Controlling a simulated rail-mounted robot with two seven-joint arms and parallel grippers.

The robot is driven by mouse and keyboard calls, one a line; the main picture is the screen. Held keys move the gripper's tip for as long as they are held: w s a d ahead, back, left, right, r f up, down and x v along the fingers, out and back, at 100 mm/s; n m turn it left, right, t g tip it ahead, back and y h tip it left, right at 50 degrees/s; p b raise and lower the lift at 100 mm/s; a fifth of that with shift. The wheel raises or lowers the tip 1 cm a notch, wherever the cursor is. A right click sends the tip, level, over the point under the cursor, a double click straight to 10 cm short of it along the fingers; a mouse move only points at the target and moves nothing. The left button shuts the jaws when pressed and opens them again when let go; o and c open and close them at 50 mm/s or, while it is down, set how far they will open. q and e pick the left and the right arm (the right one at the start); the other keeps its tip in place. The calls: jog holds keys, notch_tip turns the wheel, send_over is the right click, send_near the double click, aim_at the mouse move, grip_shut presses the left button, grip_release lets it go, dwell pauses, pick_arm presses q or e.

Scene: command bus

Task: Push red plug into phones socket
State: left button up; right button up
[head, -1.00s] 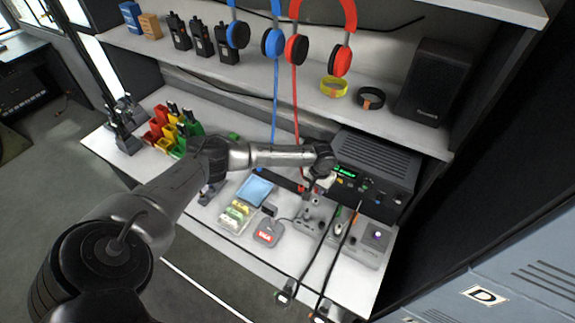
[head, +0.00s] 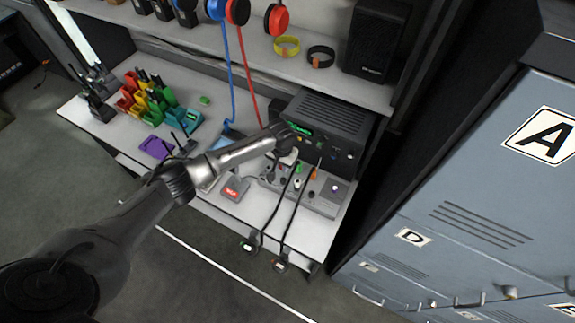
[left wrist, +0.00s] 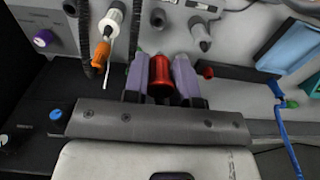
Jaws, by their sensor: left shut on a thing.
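My left gripper (left wrist: 161,66) is shut on a red plug (left wrist: 160,82), held between its two purple-grey fingers in the left wrist view. In the head view the left gripper (head: 287,160) is low in front of the black radio unit (head: 330,125) with a green display, above the back of the grey panel (head: 318,198). My wrist hides the plug there. The phones socket cannot be made out; I cannot tell whether the plug touches a socket. My right gripper is not in view.
Two black cables with plugs (head: 248,245) hang over the desk's front edge. An orange-and-white connector (left wrist: 101,55) stands beside the fingers. Blue-grey lockers (head: 480,190) stand at right.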

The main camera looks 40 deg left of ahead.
pick_arm(q)
jog(key=shift+f, duration=0.15)
jog(key=shift+f+b, duration=0.4)
jog(key=shift+b, duration=0.15)
jog(key=shift+f+b, duration=0.85)
jog(key=shift+b, duration=0.15)
notch_tip(320, 180, down, 2)
jog(key=shift+d+f+b, duration=0.1)
jog(key=shift+b, duration=1.1)
jog(key=shift+f, duration=0.45)
jog(key=shift+p, duration=0.4)
